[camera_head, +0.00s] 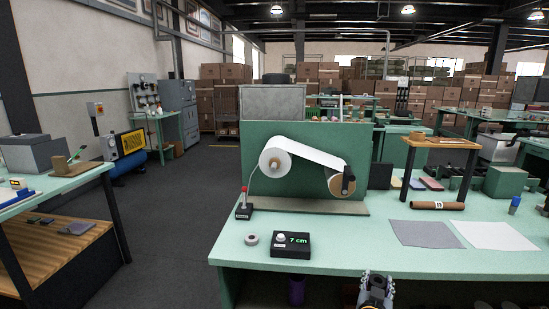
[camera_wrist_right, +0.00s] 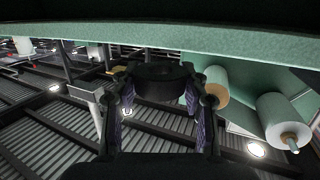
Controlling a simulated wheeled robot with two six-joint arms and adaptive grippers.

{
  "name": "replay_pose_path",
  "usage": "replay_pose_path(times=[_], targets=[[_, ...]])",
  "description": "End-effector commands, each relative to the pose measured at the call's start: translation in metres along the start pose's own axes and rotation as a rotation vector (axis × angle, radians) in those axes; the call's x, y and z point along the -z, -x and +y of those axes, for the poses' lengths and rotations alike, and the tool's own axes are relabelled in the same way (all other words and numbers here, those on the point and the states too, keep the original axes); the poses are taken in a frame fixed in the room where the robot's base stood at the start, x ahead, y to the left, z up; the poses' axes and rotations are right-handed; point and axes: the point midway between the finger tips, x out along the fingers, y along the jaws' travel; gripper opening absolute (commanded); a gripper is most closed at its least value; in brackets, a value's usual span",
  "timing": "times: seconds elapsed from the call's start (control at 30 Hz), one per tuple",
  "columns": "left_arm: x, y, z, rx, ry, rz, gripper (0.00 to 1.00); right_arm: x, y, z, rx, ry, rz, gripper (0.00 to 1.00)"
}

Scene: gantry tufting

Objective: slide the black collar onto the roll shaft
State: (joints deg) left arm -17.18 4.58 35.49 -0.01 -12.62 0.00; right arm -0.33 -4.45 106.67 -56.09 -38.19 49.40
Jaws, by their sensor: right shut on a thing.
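The black collar (camera_wrist_right: 162,75) is between the fingers of my right gripper (camera_wrist_right: 163,90) in the right wrist view, which is shut on it. In the head view my right gripper (camera_head: 376,284) is at the bottom, at the table's front edge, and the collar cannot be made out there. The white roll (camera_head: 276,155) is on the green upright panel, with the roll shaft (camera_head: 273,168) sticking out of its middle. In the right wrist view the shaft end (camera_wrist_right: 290,142) is bare, off to the right of the collar and apart from it. My left gripper is not in view.
The white web runs to a brown-cored roller (camera_head: 346,184) at the panel's right. A red-knobbed box (camera_head: 244,211), a pale ring (camera_head: 251,239) and a display box (camera_head: 290,245) reading 7 cm stand on the green table (camera_head: 350,258). Grey and white sheets lie at right.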

Motion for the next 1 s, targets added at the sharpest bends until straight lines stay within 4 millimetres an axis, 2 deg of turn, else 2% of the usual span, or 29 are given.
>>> replay_pose_path(times=[0.13, 0.3, 0.37, 0.53, 0.77, 1.0], targets=[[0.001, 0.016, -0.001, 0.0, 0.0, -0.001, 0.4, 0.016, 0.002, 0.0, 0.0, 0.0, 0.001, 0.13], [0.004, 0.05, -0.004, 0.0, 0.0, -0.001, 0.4, 0.05, 0.007, 0.0, 0.0, 0.0, 0.001, 0.13], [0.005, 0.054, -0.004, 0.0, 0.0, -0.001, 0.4, 0.054, 0.008, 0.0, 0.0, 0.0, 0.0, 0.13], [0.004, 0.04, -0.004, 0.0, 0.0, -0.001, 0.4, 0.04, 0.006, 0.0, 0.0, 0.0, 0.0, 0.13], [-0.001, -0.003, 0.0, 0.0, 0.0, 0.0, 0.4, -0.003, -0.001, 0.0, 0.0, 0.0, 0.0, 0.13], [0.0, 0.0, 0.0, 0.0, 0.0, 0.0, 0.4, 0.0, 0.0, 0.0, 0.0, 0.0, 0.001, 0.13]])
